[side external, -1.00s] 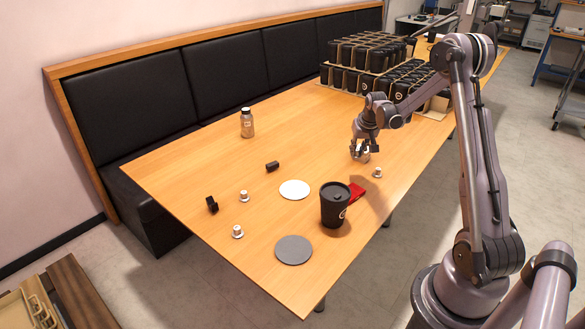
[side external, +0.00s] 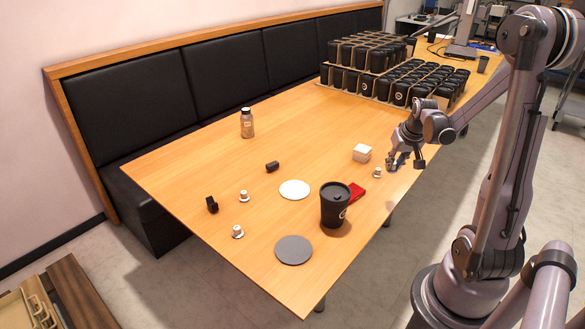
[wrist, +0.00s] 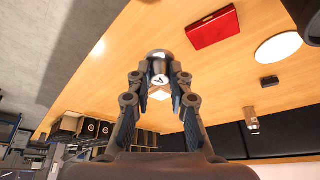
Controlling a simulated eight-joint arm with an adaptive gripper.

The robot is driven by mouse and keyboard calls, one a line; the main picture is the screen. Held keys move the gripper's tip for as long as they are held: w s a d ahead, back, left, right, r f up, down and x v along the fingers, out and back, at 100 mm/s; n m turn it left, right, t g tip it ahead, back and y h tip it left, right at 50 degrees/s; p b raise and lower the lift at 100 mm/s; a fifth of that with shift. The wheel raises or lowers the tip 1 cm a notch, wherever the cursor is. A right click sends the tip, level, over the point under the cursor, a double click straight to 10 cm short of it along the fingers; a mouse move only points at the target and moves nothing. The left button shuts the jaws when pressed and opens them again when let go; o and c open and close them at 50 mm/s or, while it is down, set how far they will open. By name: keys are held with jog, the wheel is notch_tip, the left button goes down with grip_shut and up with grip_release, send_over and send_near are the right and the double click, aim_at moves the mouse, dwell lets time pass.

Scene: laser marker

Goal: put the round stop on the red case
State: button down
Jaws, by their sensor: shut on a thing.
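The round stop (side external: 377,172) is a small pale knob with a wide silver flange, on the table right of the red case. In the wrist view, the round stop (wrist: 158,67) shows a dark "A" mark and sits between my fingertips. My gripper (side external: 389,166) is low over the table and shut on it; it also shows in the wrist view (wrist: 158,80). I cannot tell whether the stop is clear of the table. The red case (side external: 356,191) lies flat and is partly hidden behind the black cup. It also shows in the wrist view (wrist: 213,27).
The black lidded cup (side external: 335,206) stands against the case's near side in the picture. A white disc (side external: 295,190), a grey disc (side external: 293,250) and two similar knobs (side external: 243,196) lie left. Stacked black cups (side external: 395,80) fill the back.

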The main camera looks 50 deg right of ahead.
jog(key=w+a+f, duration=0.1)
jog(key=w+f, duration=0.1)
jog(key=w, duration=0.1)
jog(key=w+a+f, duration=0.2)
jog(key=w, duration=0.2)
jog(key=w+a+f, duration=0.1)
jog(key=w+f, duration=0.2)
jog(key=shift+w+a, duration=0.2)
jog(key=shift+f, duration=1.95)
jog(key=shift+f, duration=0.1)
jog(key=c, duration=1.2)
grip_release()
